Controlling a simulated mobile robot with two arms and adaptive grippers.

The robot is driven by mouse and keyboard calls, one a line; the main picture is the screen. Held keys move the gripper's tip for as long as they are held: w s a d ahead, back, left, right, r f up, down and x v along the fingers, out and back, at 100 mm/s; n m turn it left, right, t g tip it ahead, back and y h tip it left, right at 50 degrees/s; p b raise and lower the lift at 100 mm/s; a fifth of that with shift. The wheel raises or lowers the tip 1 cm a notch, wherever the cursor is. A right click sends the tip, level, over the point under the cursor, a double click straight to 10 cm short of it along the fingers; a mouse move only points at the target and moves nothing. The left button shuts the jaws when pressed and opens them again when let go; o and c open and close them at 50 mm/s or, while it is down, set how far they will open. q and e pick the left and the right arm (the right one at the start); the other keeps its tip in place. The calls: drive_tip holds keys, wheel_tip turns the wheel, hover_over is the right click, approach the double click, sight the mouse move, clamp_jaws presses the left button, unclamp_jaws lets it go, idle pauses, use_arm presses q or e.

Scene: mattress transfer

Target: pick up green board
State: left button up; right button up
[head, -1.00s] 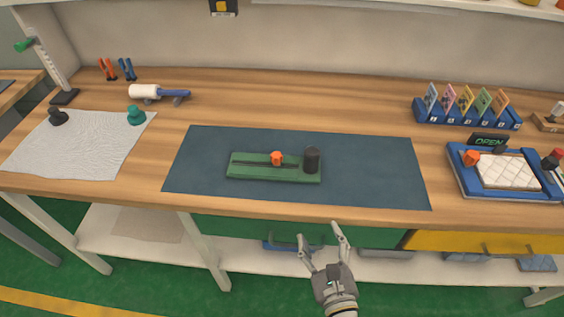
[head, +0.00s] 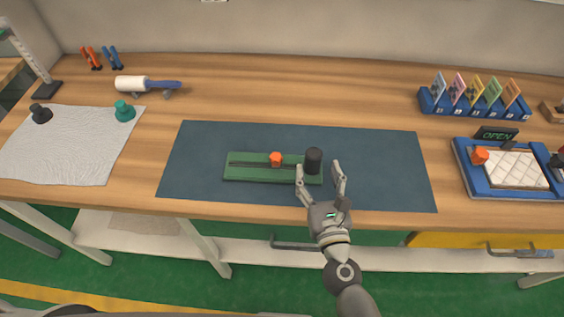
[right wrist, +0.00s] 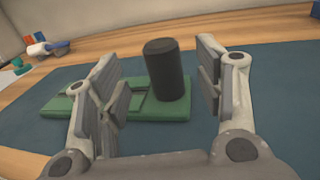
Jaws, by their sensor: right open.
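The green board (head: 245,174) lies flat on the dark blue mat (head: 385,170) in the middle of the bench. An orange knob (head: 276,159) sits near its middle, and an upright black cylinder (head: 313,160) stands at its right end. My right gripper (head: 319,166) is open and empty at the board's right end. In the right wrist view, the black cylinder (right wrist: 166,70) shows between the open fingers, with the green board (right wrist: 150,108) beneath it. I cannot tell whether the fingers touch anything. My left gripper is not in view.
A blue tray with a white quilted pad (head: 512,170) stands at the right, below a blue rack of coloured cards (head: 470,104). A white cloth (head: 75,150) with black and teal knobs lies at the left. A white roller (head: 132,83) lies behind. The mat is otherwise clear.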

sight(315, 164)
drive_tip(key=shift+w+a, duration=0.1)
drive_tip(key=shift+w, duration=0.4)
drive_tip(key=w, duration=0.2)
drive_tip(key=w+p, duration=0.1)
drive_tip(key=w, duration=0.1)
drive_tip(key=shift+a+f, duration=0.3)
drive_tip(key=shift+f, duration=0.05)
drive_tip(key=shift+w, duration=0.2)
drive_tip(key=shift+c, duration=1)
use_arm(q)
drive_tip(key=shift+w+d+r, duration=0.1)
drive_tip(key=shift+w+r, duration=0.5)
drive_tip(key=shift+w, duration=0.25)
use_arm(e)
clamp_jaws()
